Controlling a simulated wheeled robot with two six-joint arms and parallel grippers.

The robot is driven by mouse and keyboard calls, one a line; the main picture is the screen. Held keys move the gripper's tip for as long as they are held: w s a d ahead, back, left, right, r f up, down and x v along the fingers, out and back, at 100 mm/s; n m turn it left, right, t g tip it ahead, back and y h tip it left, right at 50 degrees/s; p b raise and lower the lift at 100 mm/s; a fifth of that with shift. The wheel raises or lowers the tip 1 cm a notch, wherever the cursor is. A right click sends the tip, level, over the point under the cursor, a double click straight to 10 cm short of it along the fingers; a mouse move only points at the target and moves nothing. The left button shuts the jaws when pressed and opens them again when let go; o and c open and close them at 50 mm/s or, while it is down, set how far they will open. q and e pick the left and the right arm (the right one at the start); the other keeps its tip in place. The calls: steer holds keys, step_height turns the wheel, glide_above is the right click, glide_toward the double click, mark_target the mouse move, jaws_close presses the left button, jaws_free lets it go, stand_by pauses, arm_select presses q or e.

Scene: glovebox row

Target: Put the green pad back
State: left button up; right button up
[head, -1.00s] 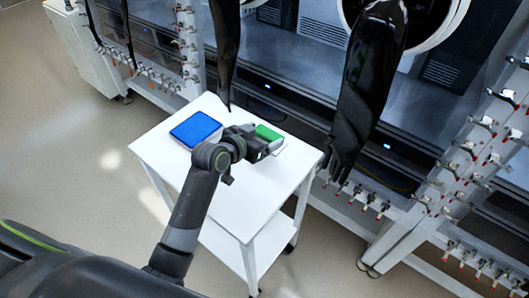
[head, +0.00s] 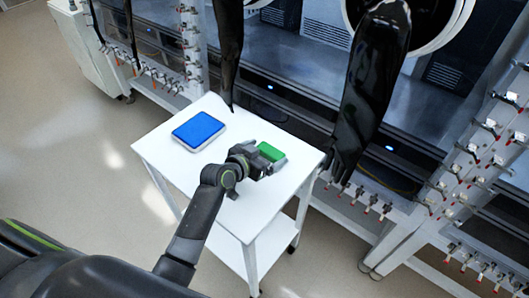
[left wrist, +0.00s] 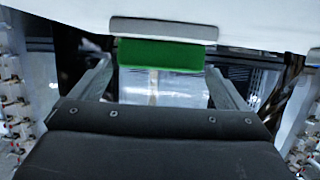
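The green pad (head: 271,151) has a green face on a pale grey base and is over the right part of the white table (head: 240,200). My left gripper (head: 262,161) reaches across the table and is shut on it. I cannot tell whether the base touches the table. My right gripper is in neither view.
A blue pad (head: 198,130) on a grey base lies on the table to the left. Black gloves (head: 369,90) hang from the glovebox behind, one close to the table's right corner. Rows of valves (head: 470,170) stand at the right. The table's front part is clear.

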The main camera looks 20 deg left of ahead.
arm_select(q)
steer(key=shift+o, duration=0.2)
steer(key=shift+r, duration=0.15)
steer(key=b+v, duration=0.1)
steer(key=v, duration=1)
steer(key=shift+a, duration=0.1)
steer(key=shift+s+a+r, duration=0.1)
steer(key=shift+s+r, duration=0.1)
steer(key=shift+s, duration=0.2)
